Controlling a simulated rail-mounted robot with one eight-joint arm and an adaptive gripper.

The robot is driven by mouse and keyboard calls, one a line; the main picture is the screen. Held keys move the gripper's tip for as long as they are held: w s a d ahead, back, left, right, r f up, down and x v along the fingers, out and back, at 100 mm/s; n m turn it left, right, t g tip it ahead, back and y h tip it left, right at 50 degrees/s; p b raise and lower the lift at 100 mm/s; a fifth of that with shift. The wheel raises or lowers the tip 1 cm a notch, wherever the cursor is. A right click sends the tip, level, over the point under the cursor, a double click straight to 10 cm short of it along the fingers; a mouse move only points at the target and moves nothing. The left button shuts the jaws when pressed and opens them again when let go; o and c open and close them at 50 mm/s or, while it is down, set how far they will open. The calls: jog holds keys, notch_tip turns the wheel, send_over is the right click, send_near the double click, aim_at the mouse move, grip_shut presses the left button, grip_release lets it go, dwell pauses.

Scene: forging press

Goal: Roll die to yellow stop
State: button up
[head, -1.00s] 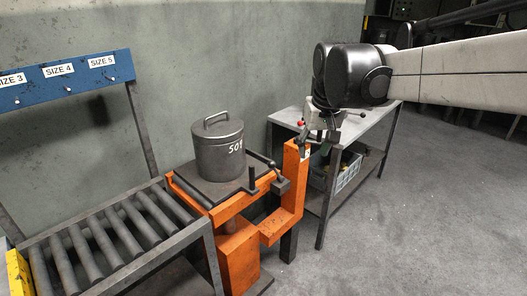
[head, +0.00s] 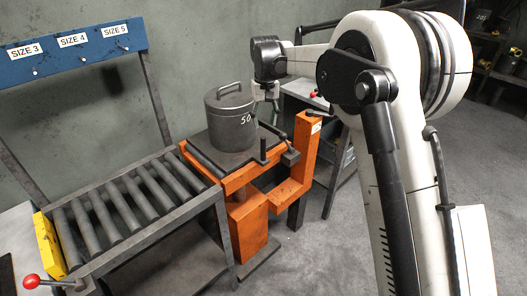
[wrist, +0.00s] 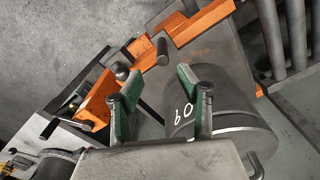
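The die is a dark grey cylinder (head: 228,125) with a top handle and white markings. It stands upright on the flat plate of the orange lift table (head: 240,183). The yellow stop (head: 48,243) is at the near left end of the roller conveyor (head: 125,215); the die is at the opposite end. My gripper (head: 266,98) is just right of the die's upper part in the head view. In the wrist view my gripper (wrist: 157,75) has its green-padded fingers apart, nothing visibly held. The right finger overlaps the die (wrist: 238,95); contact cannot be told.
An orange bracket (head: 303,150) with a crank stands right of the plate. A grey table (head: 300,90) is behind it. A blue sign rail (head: 75,50) stands behind the conveyor. A red-knobbed lever (head: 32,281) is at the near left. The rollers are clear.

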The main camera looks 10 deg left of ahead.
aim_at(263, 160)
jog(key=shift+w+a+f, duration=0.15)
jog(key=shift+a+f, duration=0.1)
jog(key=shift+f, duration=0.2)
notch_tip(263, 160, down, 14)
jog(key=shift+r+p, duration=0.25)
jog(key=shift+p, duration=0.1)
grip_shut()
